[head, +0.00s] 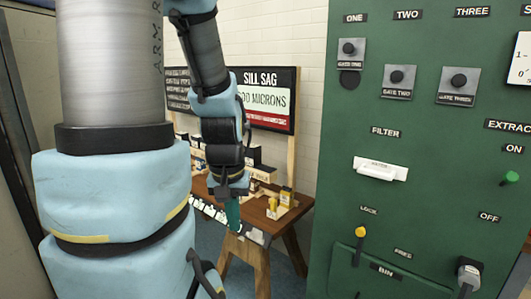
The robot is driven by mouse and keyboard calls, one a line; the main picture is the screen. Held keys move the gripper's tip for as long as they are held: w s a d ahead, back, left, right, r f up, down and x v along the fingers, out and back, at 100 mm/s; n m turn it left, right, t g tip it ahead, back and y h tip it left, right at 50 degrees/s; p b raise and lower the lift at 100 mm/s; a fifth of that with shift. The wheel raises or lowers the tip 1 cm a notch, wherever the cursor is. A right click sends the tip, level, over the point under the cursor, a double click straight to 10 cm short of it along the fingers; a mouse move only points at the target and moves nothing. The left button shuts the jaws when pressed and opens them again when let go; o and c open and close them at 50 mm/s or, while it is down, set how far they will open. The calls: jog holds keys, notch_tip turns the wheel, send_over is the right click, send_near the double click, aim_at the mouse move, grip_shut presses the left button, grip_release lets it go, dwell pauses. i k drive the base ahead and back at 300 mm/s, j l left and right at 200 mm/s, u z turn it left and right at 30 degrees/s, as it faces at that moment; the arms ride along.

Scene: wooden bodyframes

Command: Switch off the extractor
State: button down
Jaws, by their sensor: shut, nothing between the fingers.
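A dark green control panel (335,200) fills the right side of the head view. An "EXTRACTOR" label, cut off by the picture edge, sits high on its right, with an "ON" label below it. A small green knob or lever tip (510,178) sticks out below "ON", and an "OFF" label (489,217) is lower left of it. I cannot tell its full travel, as the picture edge is close. My gripper (234,216), with teal fingers, is shut and empty. It points downward left of the panel, well apart from the green knob.
The panel also has several gate knobs (400,77), a white filter handle (380,168), a yellow-tipped lever (360,233) and a grey fitting (468,272) with a cable. A wooden table (292,215) with small items stands behind my gripper. A "SILL SAG" board (265,100) stands behind it.

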aim_at(510, 177)
jog(key=z, duration=1.5)
